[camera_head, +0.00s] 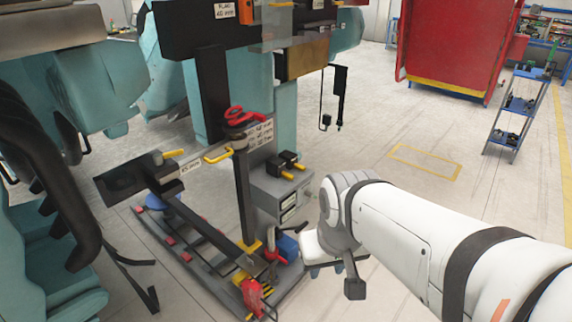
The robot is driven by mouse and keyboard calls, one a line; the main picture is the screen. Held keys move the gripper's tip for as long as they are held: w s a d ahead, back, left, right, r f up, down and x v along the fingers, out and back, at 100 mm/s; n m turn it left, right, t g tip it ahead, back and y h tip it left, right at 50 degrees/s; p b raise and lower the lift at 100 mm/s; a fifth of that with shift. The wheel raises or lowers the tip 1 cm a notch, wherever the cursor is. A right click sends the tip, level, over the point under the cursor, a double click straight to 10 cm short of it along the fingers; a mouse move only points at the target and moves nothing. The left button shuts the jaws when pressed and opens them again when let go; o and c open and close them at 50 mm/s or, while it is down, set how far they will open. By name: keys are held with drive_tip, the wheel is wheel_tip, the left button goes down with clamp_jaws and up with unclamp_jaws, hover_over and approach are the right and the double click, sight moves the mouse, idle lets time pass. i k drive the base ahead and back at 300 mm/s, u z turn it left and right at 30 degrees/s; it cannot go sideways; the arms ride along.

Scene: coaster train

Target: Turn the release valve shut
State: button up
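A red looped handle (247,115) sits on top of the dark upright post (244,195). It looks like a valve handle, but I cannot tell for sure that it is the release valve. A yellow handle (218,154) sticks out to the left, just below it. My white arm comes in from the right. A dark part at its end, seemingly my gripper (354,287), hangs low, right of the post and well below the red handle. It touches neither handle. Its fingers are not clear, so I cannot tell whether it is open or shut.
A grey box (283,190) with yellow-tipped levers stands right of the post. A red device (255,297) sits at the post's foot. Teal train seats (50,260) fill the left. A blue shelf cart (518,108) stands at the far right. The floor between is clear.

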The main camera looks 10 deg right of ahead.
sight(307, 193)
drive_tip(key=z, duration=0.05)
drive_tip(key=i, duration=1)
drive_tip(key=u, duration=0.05)
